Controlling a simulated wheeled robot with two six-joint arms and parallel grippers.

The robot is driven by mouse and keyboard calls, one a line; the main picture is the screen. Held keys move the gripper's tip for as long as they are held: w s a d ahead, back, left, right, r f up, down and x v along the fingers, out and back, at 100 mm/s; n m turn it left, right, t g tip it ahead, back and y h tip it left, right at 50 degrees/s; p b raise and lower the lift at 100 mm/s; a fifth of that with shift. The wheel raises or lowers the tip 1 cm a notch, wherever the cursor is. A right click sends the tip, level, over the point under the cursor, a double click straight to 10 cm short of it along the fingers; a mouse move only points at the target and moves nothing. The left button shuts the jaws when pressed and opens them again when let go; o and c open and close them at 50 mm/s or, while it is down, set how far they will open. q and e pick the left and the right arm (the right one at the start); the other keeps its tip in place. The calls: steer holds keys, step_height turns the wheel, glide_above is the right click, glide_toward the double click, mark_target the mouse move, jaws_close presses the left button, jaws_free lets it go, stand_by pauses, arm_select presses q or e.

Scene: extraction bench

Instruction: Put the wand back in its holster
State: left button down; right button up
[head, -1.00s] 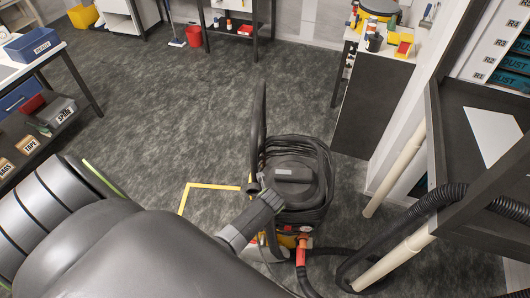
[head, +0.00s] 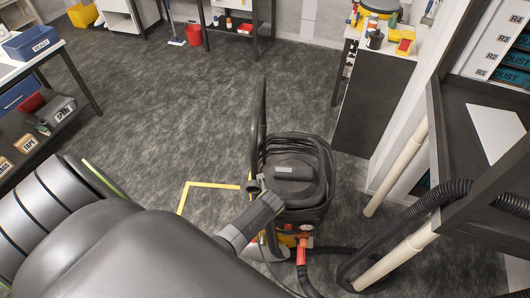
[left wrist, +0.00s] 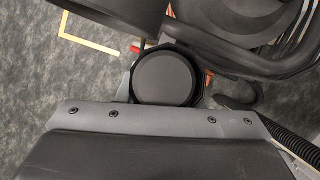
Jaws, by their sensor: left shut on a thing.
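The wand (head: 260,125) is a dark tube standing roughly upright at the left side of the black vacuum (head: 305,170). My left gripper (head: 259,207) is shut at the wand's lower visible end, beside the vacuum. In the left wrist view, a dark round end (left wrist: 165,80), probably the wand's, lies just beyond the grey plate of my gripper. The fingertips' grip is mostly hidden. I cannot make out the holster clearly, and cannot tell whether the wand touches it. My right gripper is not in view.
A black hose (head: 400,232) runs from the vacuum's front to the right, past pale pipes (head: 398,165) and a dark shelf (head: 460,125). Yellow floor tape (head: 210,184) lies left of the vacuum. The grey floor (head: 160,110) behind is clear.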

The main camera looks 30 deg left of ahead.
arm_select(q)
steer(key=shift+f+b, duration=0.5)
steer(key=shift+f, duration=0.3)
steer(key=c, duration=0.9)
jaws_free()
steer(key=shift+s+d+r, duration=0.15)
steer(key=shift+d+r, duration=0.05)
steer(key=shift+r, duration=0.45)
steer(key=p+v, duration=0.1)
steer(key=v, duration=1.5)
steer(key=shift+s, duration=0.1)
steer(key=shift+f, duration=0.1)
